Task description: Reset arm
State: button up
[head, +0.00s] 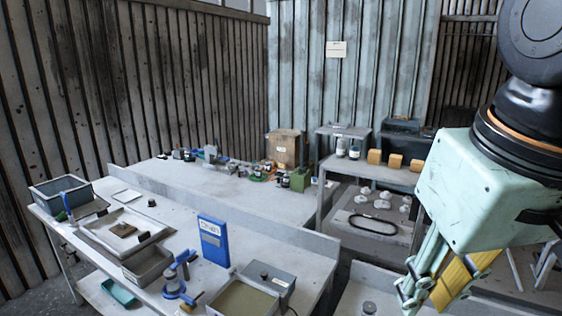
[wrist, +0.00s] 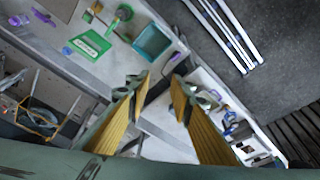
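My gripper (head: 424,296) hangs at the right of the head view, pointing down and to the left. It has a pale green body and yellow finger pads. In the wrist view my gripper (wrist: 157,84) shows its two fingers apart with nothing between them. It is open and empty, above the floor and the tables, and no object appears to touch it. In the head view the arm above the wrist runs out of the picture.
A shelf unit (head: 343,167) with orange blocks (head: 394,160) stands behind my gripper. The wrist view shows a teal tray (wrist: 153,43).

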jog(key=s+d+f+m+b, duration=0.1)
jog(key=s+f+b, duration=0.4)
jog(key=f+b, duration=0.2)
jog(key=shift+d+f+t, duration=0.15)
jog(key=shift+f+t, duration=0.25)
jog(key=shift+f, duration=0.55)
jog(key=shift+s, duration=0.1)
dwell(0.7)
